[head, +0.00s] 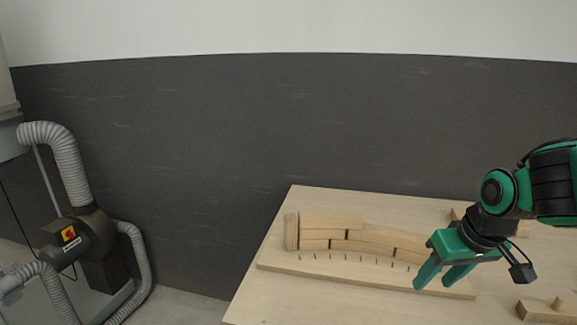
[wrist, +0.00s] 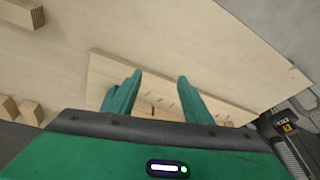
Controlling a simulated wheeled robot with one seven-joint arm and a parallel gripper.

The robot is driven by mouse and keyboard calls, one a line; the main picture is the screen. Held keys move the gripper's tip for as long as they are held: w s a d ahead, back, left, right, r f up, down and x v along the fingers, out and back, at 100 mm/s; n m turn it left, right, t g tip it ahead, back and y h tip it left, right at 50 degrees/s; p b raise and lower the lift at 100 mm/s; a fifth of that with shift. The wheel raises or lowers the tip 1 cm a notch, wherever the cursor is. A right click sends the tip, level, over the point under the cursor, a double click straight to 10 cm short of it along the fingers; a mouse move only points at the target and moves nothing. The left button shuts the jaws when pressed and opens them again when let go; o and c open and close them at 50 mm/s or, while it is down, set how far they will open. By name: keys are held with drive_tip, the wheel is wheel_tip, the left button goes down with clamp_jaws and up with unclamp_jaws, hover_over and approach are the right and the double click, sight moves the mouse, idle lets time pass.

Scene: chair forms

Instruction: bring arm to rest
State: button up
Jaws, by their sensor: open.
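My gripper (head: 436,282) is green, at the end of my arm on the right of the head view. It is open, with nothing between its fingers, and hangs over the right end of a wooden form (head: 375,279). In the wrist view both fingers (wrist: 158,88) stand apart, with the form's pale base (wrist: 110,68) behind them. I cannot tell the exact height above it. Curved wooden strips (head: 350,236) lie stacked against a block (head: 291,231) on the form, behind a row of small pegs. My gripper hides the form's right part.
The form lies on a wooden table (head: 256,304). A wooden block with a peg (head: 540,311) stands at the front right. Another block (wrist: 22,14) shows in the wrist view. A dark wall (head: 240,130) rises behind. A machine with grey hoses (head: 75,240) stands at left.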

drive_tip(key=s+d+m+g, duration=0.2)
drive_tip(key=s+d, duration=0.3)
drive_tip(key=s, duration=0.4)
drive_tip(key=s+d+f+m+g, duration=0.1)
drive_tip(key=s+d+m, duration=0.4)
drive_tip(key=s, duration=0.3)
drive_tip(key=shift+s+g+h, duration=0.3)
drive_tip(key=shift+s+g, duration=0.1)
drive_tip(key=shift+d+f, duration=0.1)
